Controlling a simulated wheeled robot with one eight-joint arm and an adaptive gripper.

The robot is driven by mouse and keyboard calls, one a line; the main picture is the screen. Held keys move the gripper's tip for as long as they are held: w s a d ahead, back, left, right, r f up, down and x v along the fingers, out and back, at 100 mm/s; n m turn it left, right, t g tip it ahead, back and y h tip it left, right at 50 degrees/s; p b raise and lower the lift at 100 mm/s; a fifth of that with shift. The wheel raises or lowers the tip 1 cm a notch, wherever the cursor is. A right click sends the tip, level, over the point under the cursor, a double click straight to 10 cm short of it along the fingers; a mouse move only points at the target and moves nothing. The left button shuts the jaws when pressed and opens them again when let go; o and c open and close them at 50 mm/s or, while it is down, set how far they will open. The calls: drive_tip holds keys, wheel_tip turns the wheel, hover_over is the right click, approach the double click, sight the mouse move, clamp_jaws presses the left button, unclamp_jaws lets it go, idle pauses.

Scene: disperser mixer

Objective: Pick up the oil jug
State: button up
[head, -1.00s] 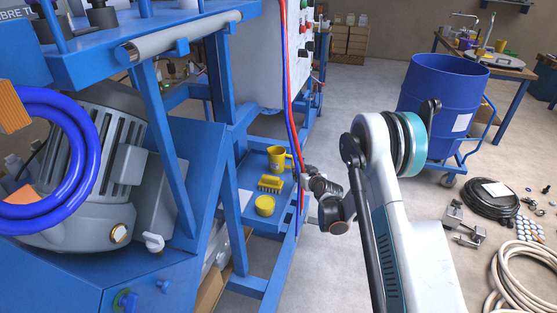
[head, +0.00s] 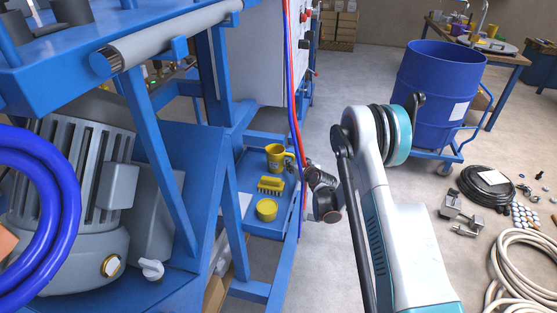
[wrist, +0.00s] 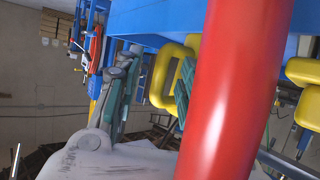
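The oil jug (head: 275,157) is a yellow jug with a dark label, standing upright on the low blue shelf (head: 259,222). Its handle faces right, towards my gripper (head: 294,165). In the wrist view a yellow loop, apparently the jug's handle (wrist: 157,78), shows between the teal fingers of my gripper (wrist: 152,95). The fingers look apart, with the handle in the gap; I cannot tell whether they touch it. A red hose (wrist: 235,90) crosses close to the wrist camera and hides part of the right finger and the jug.
Red and blue hoses (head: 293,110) hang between the jug and my arm. A yellow brush (head: 271,185) and a round yellow tub (head: 267,209) share the shelf. Blue frame posts (head: 233,190) stand left of it.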

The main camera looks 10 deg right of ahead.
clamp_jaws()
